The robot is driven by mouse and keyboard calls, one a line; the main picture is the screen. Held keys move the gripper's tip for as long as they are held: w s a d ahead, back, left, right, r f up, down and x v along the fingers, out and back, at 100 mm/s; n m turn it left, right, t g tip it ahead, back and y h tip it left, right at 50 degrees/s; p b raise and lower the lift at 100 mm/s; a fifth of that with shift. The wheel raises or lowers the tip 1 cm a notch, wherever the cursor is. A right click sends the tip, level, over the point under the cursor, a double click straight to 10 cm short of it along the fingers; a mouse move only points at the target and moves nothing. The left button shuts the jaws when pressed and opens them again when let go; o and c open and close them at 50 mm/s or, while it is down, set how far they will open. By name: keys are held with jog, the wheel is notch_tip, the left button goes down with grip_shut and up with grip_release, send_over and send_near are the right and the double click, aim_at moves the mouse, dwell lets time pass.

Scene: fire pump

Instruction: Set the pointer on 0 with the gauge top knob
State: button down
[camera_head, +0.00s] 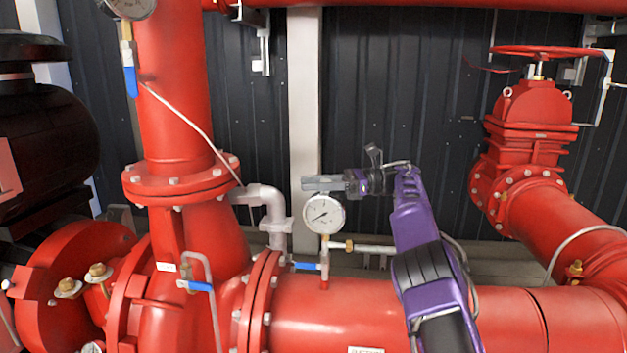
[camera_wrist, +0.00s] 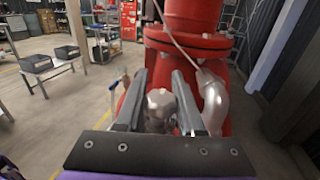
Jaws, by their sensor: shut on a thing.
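The round white-faced gauge (camera_head: 323,214) stands on a short stem above the large red pipe in the head view. Its dark pointer appears to slant to the lower left, but the numbers are too small to read. My gripper (camera_head: 322,184) reaches in from the right, level, right at the top of the gauge. In the wrist view my gripper (camera_wrist: 161,108) has its two grey fingers on either side of the pale metal top knob (camera_wrist: 160,104), shut on it. The knob is hidden by the fingers in the head view.
A blue-handled valve (camera_head: 307,266) sits below the gauge on the red pipe (camera_head: 330,315). A grey bent pipe (camera_head: 272,215) stands just left of the gauge. A red flanged vertical pipe (camera_head: 172,90) is farther left, and a red handwheel valve (camera_head: 535,110) is at right.

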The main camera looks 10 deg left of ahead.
jog(key=shift+f, duration=0.1)
dwell(0.3)
jog(key=c, duration=0.5)
grip_release()
jog(key=shift+a, duration=0.1)
